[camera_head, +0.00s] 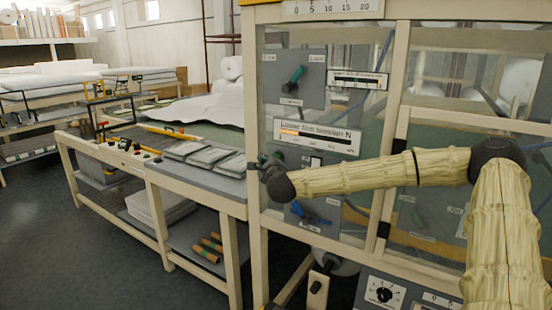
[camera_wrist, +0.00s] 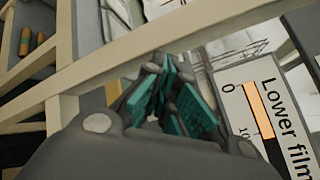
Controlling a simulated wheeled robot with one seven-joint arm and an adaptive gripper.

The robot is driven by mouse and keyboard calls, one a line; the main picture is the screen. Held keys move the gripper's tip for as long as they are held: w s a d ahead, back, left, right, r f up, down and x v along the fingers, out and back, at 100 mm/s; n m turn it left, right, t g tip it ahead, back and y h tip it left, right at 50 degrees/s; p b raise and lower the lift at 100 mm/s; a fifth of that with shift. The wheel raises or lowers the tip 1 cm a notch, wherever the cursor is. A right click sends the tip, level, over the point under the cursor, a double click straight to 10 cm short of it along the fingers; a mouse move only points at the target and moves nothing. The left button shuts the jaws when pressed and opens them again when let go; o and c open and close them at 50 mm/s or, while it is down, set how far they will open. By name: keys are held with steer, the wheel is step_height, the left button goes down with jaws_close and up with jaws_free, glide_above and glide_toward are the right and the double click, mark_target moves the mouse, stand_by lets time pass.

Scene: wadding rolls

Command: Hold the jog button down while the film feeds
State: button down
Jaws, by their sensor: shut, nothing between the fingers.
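My gripper (camera_head: 269,163) is at the left post of the machine's cream frame, in front of the clear panels. It is partly hidden by my own wrist in the head view. In the wrist view my gripper (camera_wrist: 172,82) shows its teal finger pads close together, with nothing between them. The gauge labelled "Lower film tension N" (camera_head: 318,138) is just right of and above the gripper; it also shows in the wrist view (camera_wrist: 262,115), with an orange bar near its zero end. I cannot make out which control is the jog button.
A grey panel with a green lever (camera_head: 293,78) is above the gauge. A blue handle (camera_head: 310,213) sits below my arm. A dial box (camera_head: 384,294) and a small cream box (camera_head: 318,290) are lower down. A workbench (camera_head: 155,178) with grey pads stands left.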

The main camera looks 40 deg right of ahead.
steer(key=shift+w+d, duration=0.35)
steer(key=shift+d, duration=0.5)
steer(key=shift+w+d+b, duration=0.3)
steer(key=shift+d+b, duration=0.25)
steer(key=shift+d, duration=0.2)
stand_by(3.4)
steer(key=shift+a, duration=0.1)
stand_by(1.9)
steer(key=shift+s+a+b, duration=0.3)
steer(key=shift+a, duration=0.4)
